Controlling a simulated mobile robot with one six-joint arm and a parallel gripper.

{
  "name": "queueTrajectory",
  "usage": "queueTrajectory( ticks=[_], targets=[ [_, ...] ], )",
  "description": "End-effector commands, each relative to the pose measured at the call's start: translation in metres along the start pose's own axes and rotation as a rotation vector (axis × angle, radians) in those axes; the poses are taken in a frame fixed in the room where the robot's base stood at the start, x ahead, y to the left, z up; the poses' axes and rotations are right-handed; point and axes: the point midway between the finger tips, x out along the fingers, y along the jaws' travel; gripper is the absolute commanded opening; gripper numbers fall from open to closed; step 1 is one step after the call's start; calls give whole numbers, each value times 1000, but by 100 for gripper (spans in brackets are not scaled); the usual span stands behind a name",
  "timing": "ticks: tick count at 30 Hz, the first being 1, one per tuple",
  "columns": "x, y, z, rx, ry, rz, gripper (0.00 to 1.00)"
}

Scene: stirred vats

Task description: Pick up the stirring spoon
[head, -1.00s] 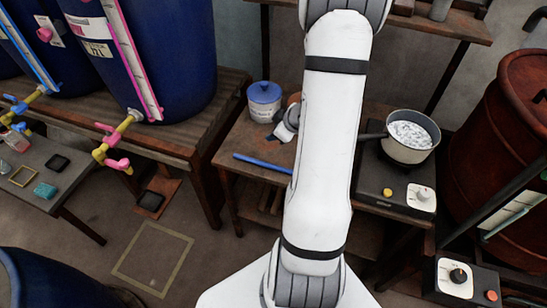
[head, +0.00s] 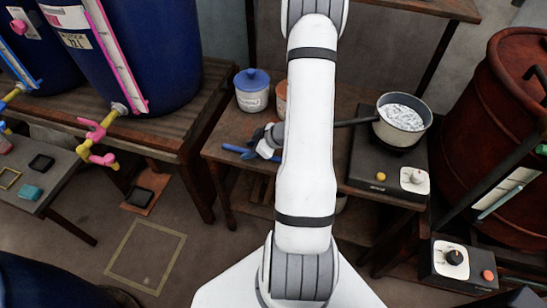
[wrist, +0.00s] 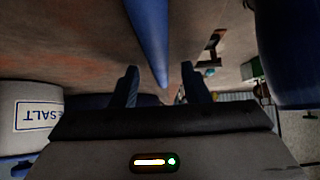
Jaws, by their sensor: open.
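The stirring spoon shows as a blue rod (head: 234,148) lying on the brown wooden table in the head view. Most of it is hidden there by my gripper and arm. In the wrist view the blue rod (wrist: 149,42) runs from the top edge down between the two fingers. My gripper (wrist: 160,82) is open, with one dark finger on each side of the rod. I cannot tell whether either finger touches it. In the head view my gripper (head: 252,153) is low over the table at the rod.
A salt pot with a blue lid (head: 252,92) stands behind the gripper; its label is upside down in the wrist view (wrist: 37,115). A pan (head: 402,119) of pale contents sits on a hotplate (head: 362,165) to the right, its handle pointing toward my arm. Blue vats (head: 150,50) stand left.

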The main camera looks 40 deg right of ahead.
Motion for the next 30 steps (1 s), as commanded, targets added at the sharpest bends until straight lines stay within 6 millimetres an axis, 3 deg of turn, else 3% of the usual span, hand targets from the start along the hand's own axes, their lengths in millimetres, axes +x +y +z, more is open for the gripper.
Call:
queueTrajectory(
  ticks=[6, 21, 30],
  targets=[
    [0, 0, 0, 0, 0, 1, 41],
    [0, 0, -1, -1, -1, 0, 0],
    [0, 0, -1, -1, 0, 0, 0]
  ],
)
